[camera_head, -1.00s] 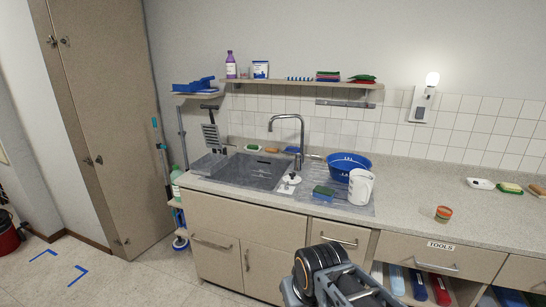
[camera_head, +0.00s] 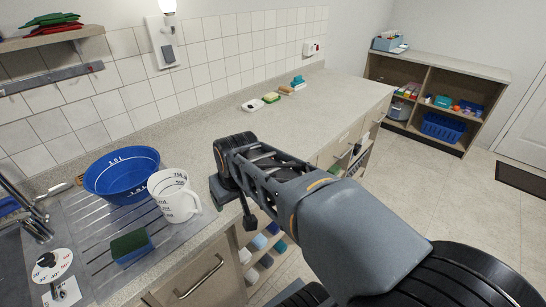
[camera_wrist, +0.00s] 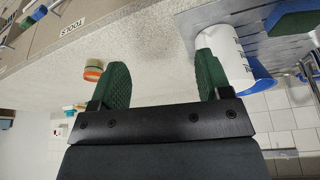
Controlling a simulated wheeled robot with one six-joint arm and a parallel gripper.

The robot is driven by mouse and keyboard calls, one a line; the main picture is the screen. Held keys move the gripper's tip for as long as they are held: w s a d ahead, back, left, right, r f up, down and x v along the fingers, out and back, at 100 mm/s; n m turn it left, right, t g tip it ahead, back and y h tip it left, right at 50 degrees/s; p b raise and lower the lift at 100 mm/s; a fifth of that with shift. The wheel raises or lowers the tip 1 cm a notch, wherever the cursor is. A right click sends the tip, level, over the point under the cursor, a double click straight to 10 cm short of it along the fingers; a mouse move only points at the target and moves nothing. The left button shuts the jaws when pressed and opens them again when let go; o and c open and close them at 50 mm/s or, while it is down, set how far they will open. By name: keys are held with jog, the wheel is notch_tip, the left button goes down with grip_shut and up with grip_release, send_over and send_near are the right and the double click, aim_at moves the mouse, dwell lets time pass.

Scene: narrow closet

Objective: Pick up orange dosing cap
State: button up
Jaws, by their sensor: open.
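The orange dosing cap (camera_wrist: 93,72), a small round piece with a greenish band, stands on the grey counter in the wrist view. It is just outside the left finger, not between the fingers. In the head view it is hidden, with my arm over that part of the counter. My gripper (camera_wrist: 163,78) is open and empty, its two green pads wide apart over bare counter. In the head view my gripper (camera_head: 224,190) shows only in part, low over the counter beside the white jug.
The white measuring jug (camera_head: 174,196) stands close to my gripper; in the wrist view the jug (camera_wrist: 228,48) is behind the right finger. A blue bowl (camera_head: 122,177) and a sponge (camera_head: 131,246) are on the drainer.

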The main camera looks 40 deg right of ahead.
jog(key=shift+o, duration=1.3)
jog(key=w+d+m+b, duration=0.1)
jog(key=w+d, duration=0.6)
jog(key=w, duration=0.1)
jog(key=shift+w+r, duration=0.2)
jog(key=shift+w, duration=0.1)
jog(key=w+d+f+m+h+b, duration=0.1)
jog(key=w+d, duration=0.2)
jog(key=d, duration=0.4)
jog(key=w+d+b, duration=0.1)
jog(key=w+d, duration=0.2)
jog(key=d, duration=0.4)
jog(key=w+d+f, duration=0.1)
jog(key=f, duration=0.1)
jog(key=w+f, duration=0.1)
jog(key=f, duration=0.1)
jog(key=w+d+f, duration=0.1)
jog(key=f, duration=0.2)
jog(key=shift+w+d+p, duration=0.3)
jog(key=shift+w+p+x, duration=0.2)
jog(key=shift+p+x, duration=0.25)
jog(key=shift+x, duration=3)
jog(key=shift+r, duration=0.15)
jog(key=c, duration=1)
